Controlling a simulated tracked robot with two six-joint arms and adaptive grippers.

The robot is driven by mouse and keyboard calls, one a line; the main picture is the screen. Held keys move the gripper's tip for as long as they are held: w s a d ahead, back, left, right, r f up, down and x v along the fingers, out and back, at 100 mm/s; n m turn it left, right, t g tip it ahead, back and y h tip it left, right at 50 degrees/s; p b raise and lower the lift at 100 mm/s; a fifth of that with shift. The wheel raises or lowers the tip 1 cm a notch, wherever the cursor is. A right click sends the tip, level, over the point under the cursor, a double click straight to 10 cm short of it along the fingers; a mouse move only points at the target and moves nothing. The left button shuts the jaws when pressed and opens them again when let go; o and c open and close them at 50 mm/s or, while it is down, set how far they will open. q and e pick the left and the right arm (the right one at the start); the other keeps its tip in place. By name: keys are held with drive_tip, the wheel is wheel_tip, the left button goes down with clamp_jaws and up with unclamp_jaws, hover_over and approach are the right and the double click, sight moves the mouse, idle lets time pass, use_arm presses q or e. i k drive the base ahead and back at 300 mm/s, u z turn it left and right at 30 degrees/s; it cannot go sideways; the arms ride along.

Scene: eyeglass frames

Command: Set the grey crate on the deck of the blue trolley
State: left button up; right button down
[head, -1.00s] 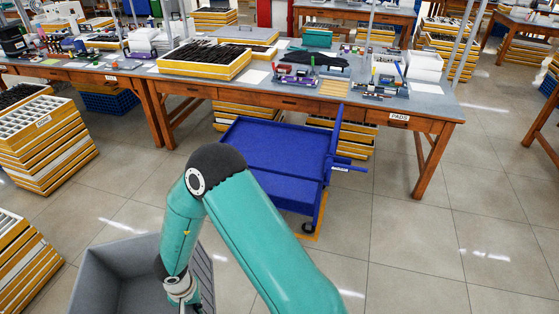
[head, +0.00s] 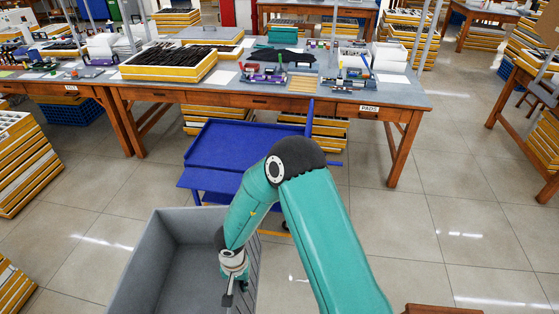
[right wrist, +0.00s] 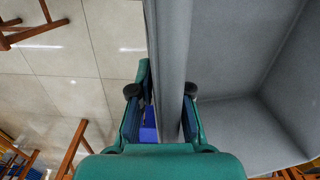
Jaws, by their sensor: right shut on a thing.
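The grey crate (head: 133,266) is an open, deep box at the bottom of the head view, on the near side of the trolley. My right gripper (head: 229,290) is at its right wall. In the right wrist view the fingers (right wrist: 160,100) are shut on the crate's wall, one on each side, and the crate's inside (right wrist: 245,60) shows to the right. The blue trolley (head: 232,146) stands beyond the crate, its flat deck empty where it shows. My right arm hides its near right part. My left gripper is not in view.
A long wooden workbench (head: 262,99) with trays and tools stands behind the trolley. Stacks of yellow-edged trays (head: 25,165) stand at the left. The tiled floor (head: 375,230) is clear to the right, up to a wooden table (head: 530,95).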

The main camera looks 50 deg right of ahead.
sight(249, 148)
drive_tip(key=z, duration=0.55)
drive_tip(key=i, duration=1.15)
drive_tip(key=z, duration=0.35)
drive_tip(key=i, duration=1.7)
drive_tip(key=u, duration=0.1)
